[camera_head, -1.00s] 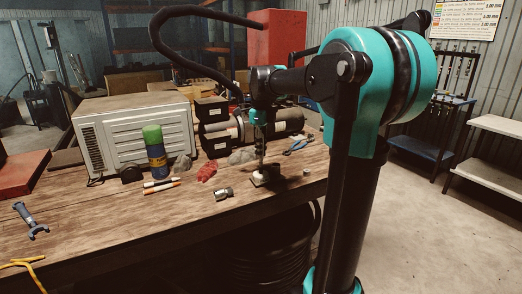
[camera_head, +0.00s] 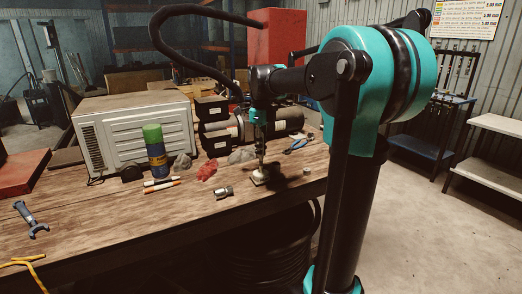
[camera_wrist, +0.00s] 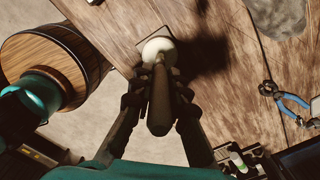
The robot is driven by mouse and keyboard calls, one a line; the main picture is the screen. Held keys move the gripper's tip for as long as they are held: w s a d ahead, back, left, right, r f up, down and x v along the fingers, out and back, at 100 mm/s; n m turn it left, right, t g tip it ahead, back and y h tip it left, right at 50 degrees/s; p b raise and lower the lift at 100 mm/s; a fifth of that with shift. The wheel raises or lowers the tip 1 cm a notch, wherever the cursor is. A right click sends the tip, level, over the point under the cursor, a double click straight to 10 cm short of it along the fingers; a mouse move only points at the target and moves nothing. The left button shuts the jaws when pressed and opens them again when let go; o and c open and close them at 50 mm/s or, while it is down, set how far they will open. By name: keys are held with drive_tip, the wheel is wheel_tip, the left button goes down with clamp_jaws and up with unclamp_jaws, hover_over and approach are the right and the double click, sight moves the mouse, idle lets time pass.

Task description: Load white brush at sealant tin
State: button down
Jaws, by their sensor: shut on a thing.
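My gripper (camera_wrist: 158,100) is shut on the dark handle of the white brush (camera_wrist: 160,103). In the head view my gripper (camera_head: 261,150) is low over the right part of the bench, with the handle pointing down. A round white piece (camera_wrist: 158,47) shows at the handle's far end, over a small grey square pad (camera_wrist: 145,36). The white piece also shows in the head view (camera_head: 260,175). I cannot tell whether it touches the pad. I cannot make out the sealant tin for sure; a small pale round thing (camera_head: 307,171) stands near the bench's right edge.
Blue-handled pliers (camera_head: 299,145) lie behind my gripper. A metal fitting (camera_head: 223,192), a red cloth (camera_head: 206,171), markers (camera_head: 162,185) and a green-capped can (camera_head: 155,150) are to the left. The front of the wooden bench (camera_head: 130,225) is mostly clear.

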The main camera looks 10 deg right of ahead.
drive_tip(key=shift+r, duration=3.5)
drive_tip(key=shift+s, duration=0.1)
